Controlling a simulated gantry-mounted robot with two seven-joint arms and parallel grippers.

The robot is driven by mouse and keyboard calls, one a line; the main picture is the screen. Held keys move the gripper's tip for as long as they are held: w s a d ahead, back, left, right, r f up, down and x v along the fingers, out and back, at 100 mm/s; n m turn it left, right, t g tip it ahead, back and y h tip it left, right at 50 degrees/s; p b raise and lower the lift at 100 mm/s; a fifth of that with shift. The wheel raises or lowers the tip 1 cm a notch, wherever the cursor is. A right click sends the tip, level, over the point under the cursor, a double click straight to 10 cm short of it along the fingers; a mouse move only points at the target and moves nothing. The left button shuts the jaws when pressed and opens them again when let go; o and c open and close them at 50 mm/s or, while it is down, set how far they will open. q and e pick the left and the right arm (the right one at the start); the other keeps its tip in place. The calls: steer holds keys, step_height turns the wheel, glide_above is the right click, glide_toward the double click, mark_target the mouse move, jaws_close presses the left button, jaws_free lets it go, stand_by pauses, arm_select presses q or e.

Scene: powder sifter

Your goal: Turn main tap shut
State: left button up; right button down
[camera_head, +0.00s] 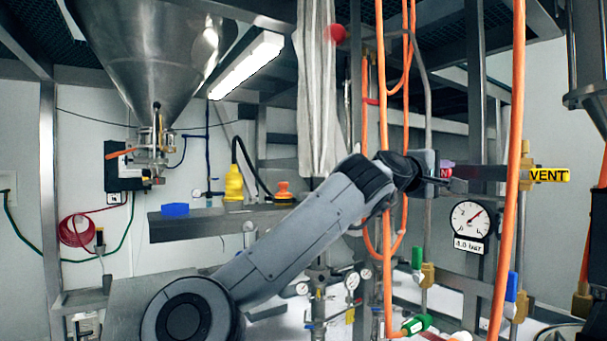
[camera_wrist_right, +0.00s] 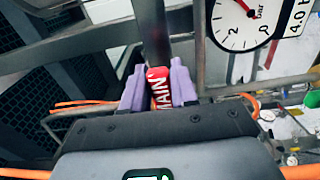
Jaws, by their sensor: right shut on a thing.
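The main tap's red handle with white "MAIN" lettering (camera_wrist_right: 161,92) sits between the purple finger pads of my right gripper (camera_wrist_right: 157,84) in the right wrist view. The pads close on it from both sides, beside a dark vertical pipe. In the head view my right arm reaches up from the lower middle, and my right gripper (camera_head: 446,176) is at the pipework left of the gauge. There only a small red patch with a letter "N" (camera_head: 445,171) shows of the handle; the rest is hidden. My left gripper is not in view.
A pressure gauge (camera_head: 470,219) with a "4.0 bar" label hangs right of the gripper, and a yellow "VENT" tag (camera_head: 549,175) is farther right. Orange hoses (camera_head: 512,160) hang close on both sides. A green-handled valve (camera_head: 418,258) and blue-handled valve (camera_head: 511,287) are below.

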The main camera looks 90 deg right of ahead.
steer(key=shift+a, duration=0.1)
steer(key=c, duration=1)
jaws_free()
steer(key=shift+o, duration=0.2)
steer(key=shift+w, duration=0.1)
steer(key=b+v, duration=0.1)
steer(key=v, duration=0.9)
steer(key=shift+w+a+b, duration=0.2)
steer(key=shift+b, duration=0.15)
